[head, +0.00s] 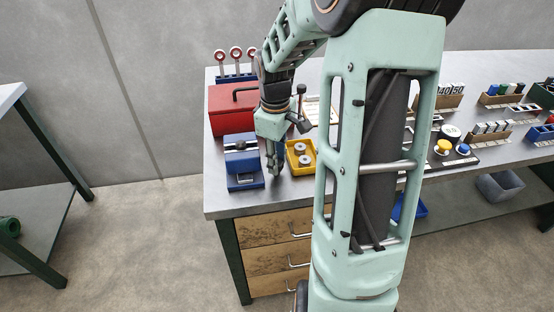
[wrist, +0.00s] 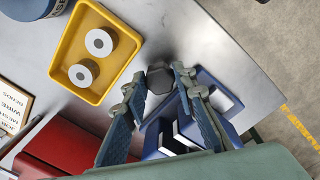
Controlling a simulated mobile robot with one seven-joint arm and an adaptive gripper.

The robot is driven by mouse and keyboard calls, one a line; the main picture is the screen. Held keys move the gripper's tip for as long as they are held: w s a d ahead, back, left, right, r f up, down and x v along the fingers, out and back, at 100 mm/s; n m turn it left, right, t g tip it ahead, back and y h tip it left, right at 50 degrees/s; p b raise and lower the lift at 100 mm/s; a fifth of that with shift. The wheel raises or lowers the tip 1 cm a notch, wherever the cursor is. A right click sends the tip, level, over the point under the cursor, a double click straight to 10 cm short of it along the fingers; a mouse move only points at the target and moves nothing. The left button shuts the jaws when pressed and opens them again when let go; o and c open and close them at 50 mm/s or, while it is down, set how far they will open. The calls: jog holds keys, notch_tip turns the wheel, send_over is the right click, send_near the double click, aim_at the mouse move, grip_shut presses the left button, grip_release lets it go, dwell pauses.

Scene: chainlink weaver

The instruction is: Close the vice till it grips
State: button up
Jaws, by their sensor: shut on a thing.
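The blue vice (head: 245,181) stands at the left front of the bench, with pale metal parts on top. In the wrist view the vice (wrist: 216,92) is partly hidden behind my right finger. My gripper (head: 276,174) points down just right of the vice. In the wrist view my gripper (wrist: 168,74) has a grey knob (wrist: 158,79) between its fingertips and is shut on it. The knob sits beside the vice's blue body. I cannot tell how wide the gap between the vice jaws is or what is in it.
A yellow tray (head: 311,169) with two grey rings stands close right of my gripper. A red toolbox (head: 220,116) is behind the vice. The bench's left and front edges are near. Racks and small parts fill the bench's right side.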

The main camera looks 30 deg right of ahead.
jog(key=m, duration=0.4)
jog(key=shift+w+m, duration=0.1)
jog(key=shift+m, duration=0.2)
jog(key=m, duration=0.4)
jog(key=shift+a+m, duration=0.1)
jog(key=shift+m, duration=0.2)
jog(key=m, duration=0.4)
jog(key=shift+r+m, duration=0.1)
jog(key=shift+m, duration=0.2)
jog(key=shift+m+p, duration=0.35)
jog(key=shift+m, duration=1.45)
jog(key=o, duration=1.2)
jog(key=shift+g, duration=0.3)
jog(key=shift+c, duration=0.2)
jog(key=shift+w+r, duration=0.15)
jog(key=shift+r, duration=3.8)
